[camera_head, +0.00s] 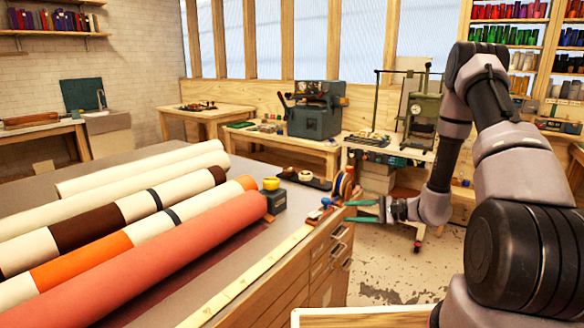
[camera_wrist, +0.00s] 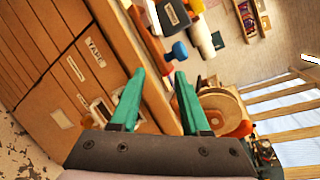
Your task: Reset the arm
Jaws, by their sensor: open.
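My gripper (camera_head: 362,211) shows in the head view at the right end of the worktable (camera_head: 255,257), just off its corner. Its two green fingers are apart with nothing between them. In the wrist view my gripper (camera_wrist: 160,88) is also open and empty. Behind its fingers lie the drawer fronts (camera_wrist: 65,65) and, to the right, a round tape-like roll (camera_wrist: 222,104). My arm reaches in from the right side of the head view, bent at the elbow.
Several long rolls (camera_head: 190,237) lie across the worktable. A yellow-topped dark block (camera_head: 272,196) and small tools (camera_head: 318,214) sit near its right edge, close to my gripper. Drawers (camera_head: 330,255) face the open floor (camera_head: 400,265). Machines (camera_head: 315,110) stand on benches behind.

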